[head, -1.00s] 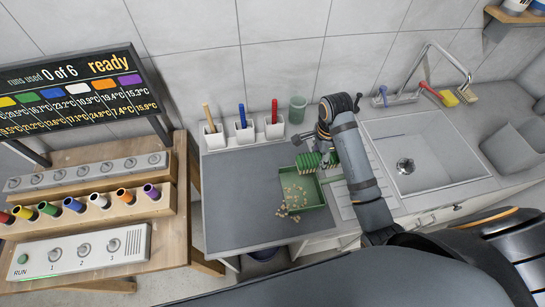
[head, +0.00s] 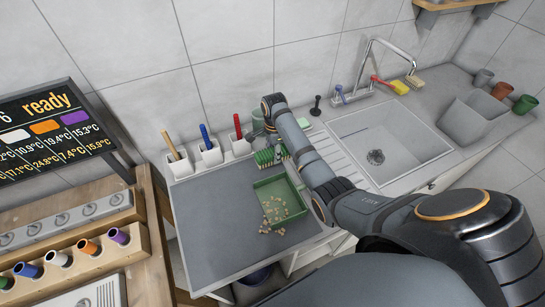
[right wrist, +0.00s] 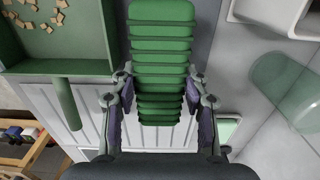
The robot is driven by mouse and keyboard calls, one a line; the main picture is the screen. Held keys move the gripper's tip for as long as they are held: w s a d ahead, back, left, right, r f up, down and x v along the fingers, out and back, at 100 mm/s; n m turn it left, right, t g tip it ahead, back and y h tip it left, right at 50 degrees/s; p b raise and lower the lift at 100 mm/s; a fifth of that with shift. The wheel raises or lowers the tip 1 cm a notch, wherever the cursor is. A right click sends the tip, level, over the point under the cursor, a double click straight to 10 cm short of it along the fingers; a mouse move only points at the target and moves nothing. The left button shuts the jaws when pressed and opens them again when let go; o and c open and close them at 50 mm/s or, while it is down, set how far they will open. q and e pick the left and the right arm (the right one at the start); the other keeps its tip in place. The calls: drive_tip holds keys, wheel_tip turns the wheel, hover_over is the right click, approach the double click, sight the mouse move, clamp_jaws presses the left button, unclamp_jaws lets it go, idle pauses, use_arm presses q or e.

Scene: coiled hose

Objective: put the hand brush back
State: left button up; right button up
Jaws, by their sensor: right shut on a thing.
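The hand brush (head: 266,157) is green with pale bristles in the head view. In the right wrist view it is a green ribbed block (right wrist: 160,60) running away from me between the fingers. My right gripper (head: 279,152) is shut on it; in the right wrist view the fingers (right wrist: 156,103) are on both sides of it. The brush is at the back edge of the green dustpan (head: 262,190); I cannot tell whether they touch. The dustpan holds scattered tan crumbs, with more on the counter in front. My left gripper is not in view.
A translucent green cup (right wrist: 285,85) stands close to the right gripper. The sink (head: 390,140) with a tap is to the right. The grey counter (head: 215,220) is clear at front left.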

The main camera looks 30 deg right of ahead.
sight(273, 149)
drive_tip(key=shift+w+d+f, duration=0.1)
drive_tip(key=shift+w+f, duration=0.4)
drive_tip(key=shift+f, duration=0.05)
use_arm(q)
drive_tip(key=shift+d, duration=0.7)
use_arm(e)
drive_tip(key=shift+w+f, duration=0.2)
drive_tip(key=shift+f, duration=1.55)
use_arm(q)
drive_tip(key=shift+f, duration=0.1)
use_arm(e)
drive_tip(key=shift+f, duration=0.1)
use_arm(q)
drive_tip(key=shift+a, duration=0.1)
use_arm(e)
drive_tip(key=o, duration=1.1)
drive_tip(key=shift+r, duration=0.2)
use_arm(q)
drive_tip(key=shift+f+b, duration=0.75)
use_arm(e)
wheel_tip(273, 149, up, 12)
drive_tip(key=shift+f, duration=0.1)
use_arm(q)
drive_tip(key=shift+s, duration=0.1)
use_arm(e)
drive_tip(key=shift+s+f, duration=0.1)
